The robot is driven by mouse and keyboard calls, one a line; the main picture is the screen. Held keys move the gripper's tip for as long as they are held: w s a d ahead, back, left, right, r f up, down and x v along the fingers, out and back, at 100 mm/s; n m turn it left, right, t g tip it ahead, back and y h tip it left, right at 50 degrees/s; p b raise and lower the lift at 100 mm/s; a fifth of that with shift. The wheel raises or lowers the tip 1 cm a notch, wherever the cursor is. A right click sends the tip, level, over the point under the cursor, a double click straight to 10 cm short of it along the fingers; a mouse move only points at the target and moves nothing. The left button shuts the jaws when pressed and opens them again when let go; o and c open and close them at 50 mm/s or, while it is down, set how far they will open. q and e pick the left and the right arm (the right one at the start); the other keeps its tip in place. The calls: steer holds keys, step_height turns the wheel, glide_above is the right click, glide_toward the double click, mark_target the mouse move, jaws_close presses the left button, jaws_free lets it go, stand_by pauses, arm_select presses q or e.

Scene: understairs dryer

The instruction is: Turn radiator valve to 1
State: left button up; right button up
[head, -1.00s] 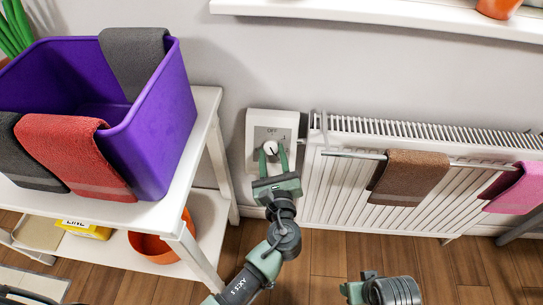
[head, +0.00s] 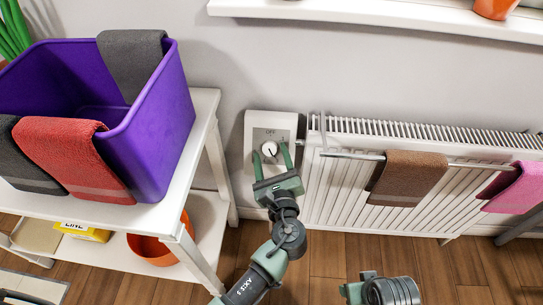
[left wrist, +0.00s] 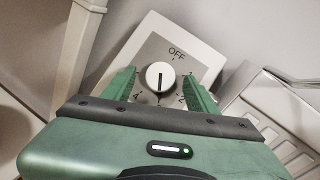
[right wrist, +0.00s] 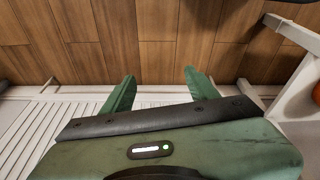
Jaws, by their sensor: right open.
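The white radiator valve knob (head: 269,149) sits on a grey dial plate on a white wall box (head: 256,119). In the left wrist view the knob (left wrist: 160,76) has a dark pointer line pointing down, on the side away from OFF, between the 4 and 2 marks; the exact number is unclear. My left gripper (head: 272,156) is open, its green fingers on either side of the knob; gaps show on both sides in the left wrist view (left wrist: 160,86). My right gripper (right wrist: 159,78) is open and empty, pointing towards the floor.
A white radiator (head: 340,190) stands right of the valve, with a rail carrying a brown towel (head: 408,178) and a pink towel (head: 518,188). A white shelf table (head: 203,125) with a purple bin (head: 155,130) stands left. A windowsill (head: 390,22) runs above.

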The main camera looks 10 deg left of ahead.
arm_select(q)
steer(key=shift+s+d, duration=0.1)
steer(key=shift+s, duration=0.3)
steer(key=v, duration=0.7)
steer(key=shift+p, duration=0.35)
arm_select(e)
step_height(320, 180, down, 3)
steer(key=shift+a+r, duration=0.1)
steer(key=shift+w, duration=0.1)
